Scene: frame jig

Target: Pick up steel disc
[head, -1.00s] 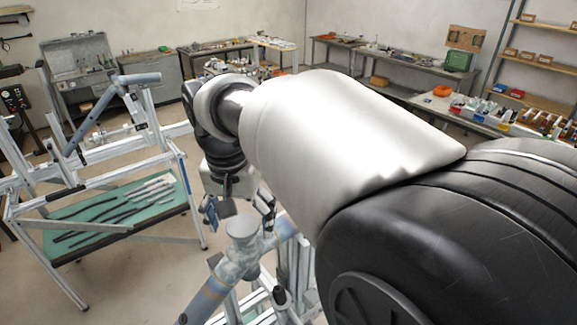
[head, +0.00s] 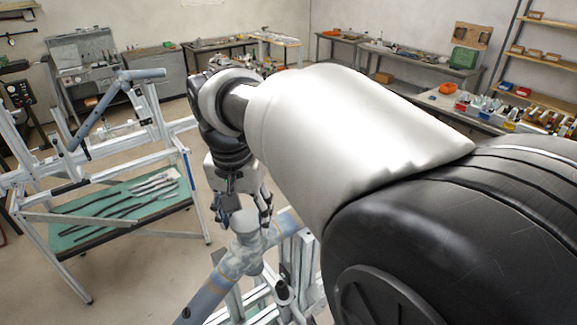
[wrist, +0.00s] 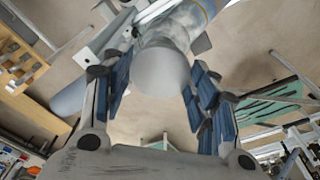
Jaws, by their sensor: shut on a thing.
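The steel disc (wrist: 160,72) shows in the wrist view as a plain grey round face between the two blue-padded fingers of my gripper (wrist: 158,85). It sits at the top end of a grey-blue bicycle frame tube. In the head view my gripper (head: 245,212) points down with a finger on each side of the disc (head: 244,222), at the frame joint. The gripper is shut on the disc. The exact finger contact is partly hidden, and I cannot tell whether the disc is clear of the tube.
The bicycle frame (head: 205,297) is held in an aluminium jig (head: 296,262) right under my gripper. A second jig stands at the left, with a green shelf (head: 75,236) bearing several dark and light rods. Benches line the far walls. Open floor lies between.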

